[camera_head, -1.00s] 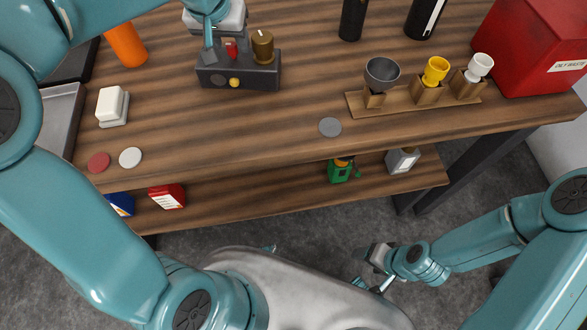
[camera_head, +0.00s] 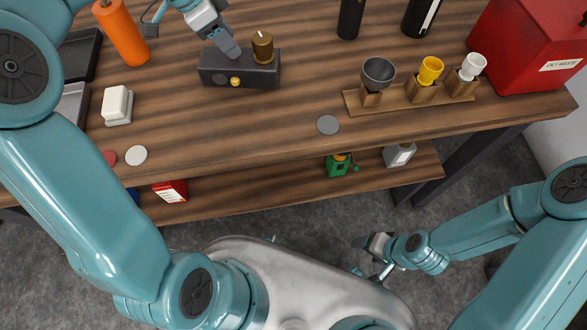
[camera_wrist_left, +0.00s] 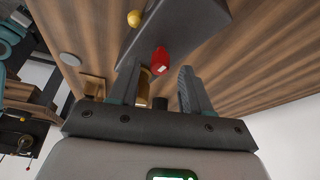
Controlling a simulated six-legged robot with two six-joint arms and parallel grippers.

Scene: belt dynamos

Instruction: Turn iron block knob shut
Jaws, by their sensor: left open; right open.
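The dark iron block (camera_head: 222,72) lies on the wooden bench in the head view, with a brass cylinder (camera_head: 263,47) on top and a yellow button (camera_head: 235,81) on its front. A small red knob (camera_wrist_left: 160,62) with a pale mark shows on the block in the left wrist view; in the head view my gripper hides it. My left gripper (camera_head: 229,47) is open at the block's upper left part. In the wrist view, the red knob appears just beyond its fingers, between them and not clasped. My right gripper (camera_head: 374,257) is open and empty, low in front of the bench.
An orange cylinder (camera_head: 122,34) and a white block (camera_head: 117,104) stand left of the iron block. A wooden rack (camera_head: 393,100) with several cups and a red bin (camera_head: 530,45) are at the right. A grey disc (camera_head: 328,125) lies near the front edge. Dark bottles stand at the back.

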